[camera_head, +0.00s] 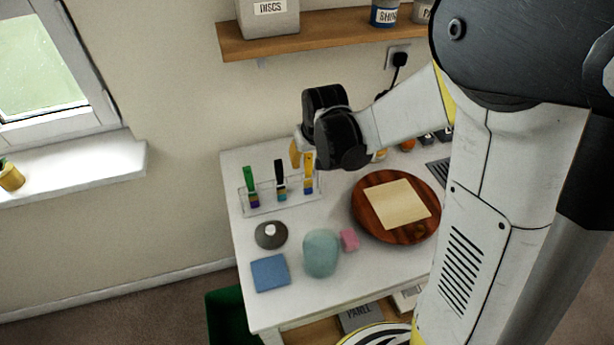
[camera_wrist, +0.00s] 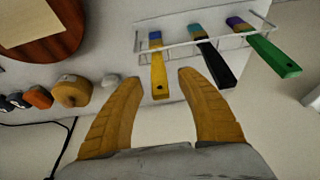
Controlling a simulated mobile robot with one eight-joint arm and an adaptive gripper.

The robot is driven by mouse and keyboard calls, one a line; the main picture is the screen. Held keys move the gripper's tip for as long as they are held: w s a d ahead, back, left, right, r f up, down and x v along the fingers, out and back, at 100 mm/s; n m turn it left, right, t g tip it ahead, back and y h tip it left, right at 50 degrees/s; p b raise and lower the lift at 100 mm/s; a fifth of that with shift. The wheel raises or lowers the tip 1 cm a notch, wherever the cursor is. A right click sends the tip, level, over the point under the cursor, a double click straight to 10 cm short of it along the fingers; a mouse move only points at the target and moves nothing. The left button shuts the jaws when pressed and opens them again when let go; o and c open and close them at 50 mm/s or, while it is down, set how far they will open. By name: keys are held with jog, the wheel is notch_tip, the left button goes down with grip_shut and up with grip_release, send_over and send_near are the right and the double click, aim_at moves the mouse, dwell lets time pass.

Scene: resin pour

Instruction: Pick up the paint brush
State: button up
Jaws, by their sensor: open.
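Three paint brushes stand in a clear rack (camera_head: 281,205) at the left back of the white table: one with a green handle (camera_head: 249,178), one with a black handle (camera_head: 280,172) and one with a yellow handle (camera_head: 309,168). In the wrist view the yellow brush (camera_wrist: 160,80) lies in line with the gap between my fingers, just past the tips. The black brush (camera_wrist: 215,65) and green brush (camera_wrist: 274,54) are to its right. My gripper (camera_wrist: 158,75) is open and empty. In the head view one yellow finger (camera_head: 296,153) shows beside the yellow brush; the rest is hidden.
A wooden round board (camera_head: 370,220) with a pale square sheet stands right of the rack. A shelf (camera_head: 310,33) hangs above.

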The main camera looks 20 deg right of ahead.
jog(key=shift+f, duration=0.1)
grip_shut()
dwell(0.3)
